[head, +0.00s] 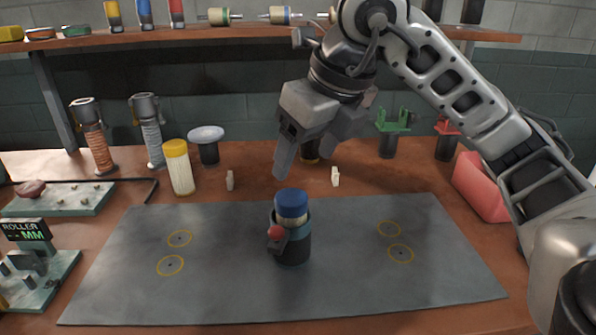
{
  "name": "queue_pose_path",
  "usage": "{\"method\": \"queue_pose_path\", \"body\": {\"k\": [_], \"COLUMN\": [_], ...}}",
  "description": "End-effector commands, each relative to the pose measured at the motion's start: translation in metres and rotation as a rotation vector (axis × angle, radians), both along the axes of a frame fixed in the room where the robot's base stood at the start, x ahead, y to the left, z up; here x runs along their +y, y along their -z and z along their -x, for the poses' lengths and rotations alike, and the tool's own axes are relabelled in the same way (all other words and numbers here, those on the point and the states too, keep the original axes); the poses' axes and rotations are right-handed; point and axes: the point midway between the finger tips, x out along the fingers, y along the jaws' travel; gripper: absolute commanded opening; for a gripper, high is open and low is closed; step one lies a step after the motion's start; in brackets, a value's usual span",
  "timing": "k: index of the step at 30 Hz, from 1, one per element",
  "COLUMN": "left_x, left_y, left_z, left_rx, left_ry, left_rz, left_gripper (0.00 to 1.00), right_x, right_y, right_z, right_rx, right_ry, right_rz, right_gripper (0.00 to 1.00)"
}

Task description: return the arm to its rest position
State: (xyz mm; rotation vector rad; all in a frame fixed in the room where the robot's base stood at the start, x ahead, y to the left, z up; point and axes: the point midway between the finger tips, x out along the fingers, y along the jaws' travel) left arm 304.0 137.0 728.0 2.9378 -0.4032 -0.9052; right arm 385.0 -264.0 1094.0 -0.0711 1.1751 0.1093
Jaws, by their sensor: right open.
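My right gripper (298,164) hangs from my right arm, which comes in from the right side of the head view. Its fingers point down, are open, and show nothing between them. It is above and behind a blue-capped cylinder (292,204), apart from it. That cylinder stands upright in a dark holder (293,247) with a red knob (275,233) on the grey mat (220,295). My left gripper is not in view.
A yellow-capped jar (179,168) and a white-topped stand (206,141) are behind the mat at left. A green-topped stand (391,121) and a red box (482,186) are at right. A shelf (200,33) crosses the back. The mat's sides are clear.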

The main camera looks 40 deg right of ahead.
Motion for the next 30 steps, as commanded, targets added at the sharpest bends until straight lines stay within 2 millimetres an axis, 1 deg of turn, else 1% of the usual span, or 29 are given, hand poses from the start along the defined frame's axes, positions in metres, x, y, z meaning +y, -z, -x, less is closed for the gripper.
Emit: {"method": "queue_pose_path", "body": {"k": [1, 3, 6, 23, 26, 28, 29, 30], "left_x": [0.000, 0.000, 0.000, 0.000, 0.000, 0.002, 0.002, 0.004], "left_y": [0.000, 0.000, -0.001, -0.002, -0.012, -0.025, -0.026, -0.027], "left_z": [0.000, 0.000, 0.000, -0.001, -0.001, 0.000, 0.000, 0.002], "left_rx": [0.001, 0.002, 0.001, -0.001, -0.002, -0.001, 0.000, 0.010], "left_ry": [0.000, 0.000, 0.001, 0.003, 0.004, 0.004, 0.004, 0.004], "left_rz": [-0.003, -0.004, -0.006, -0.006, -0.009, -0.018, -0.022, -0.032], "left_gripper": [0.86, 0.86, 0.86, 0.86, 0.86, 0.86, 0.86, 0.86], "right_x": [0.000, -0.001, -0.001, -0.001, -0.001, -0.001, -0.001, -0.001], "right_y": [-0.008, -0.014, -0.018, -0.019, -0.029, -0.045, -0.048, -0.058], "right_z": [0.002, 0.005, 0.007, 0.008, 0.008, 0.008, 0.008, 0.008], "right_rx": [-0.002, -0.002, 0.001, 0.001, 0.001, 0.000, 0.001, 0.001], "right_ry": [0.000, -0.001, -0.001, -0.001, -0.001, -0.001, -0.001, -0.001], "right_rz": [0.000, -0.001, 0.001, 0.001, 0.001, 0.000, 0.001, 0.001], "right_gripper": [0.68, 0.68, 0.68, 0.68, 0.68, 0.68, 0.68, 0.68]}}
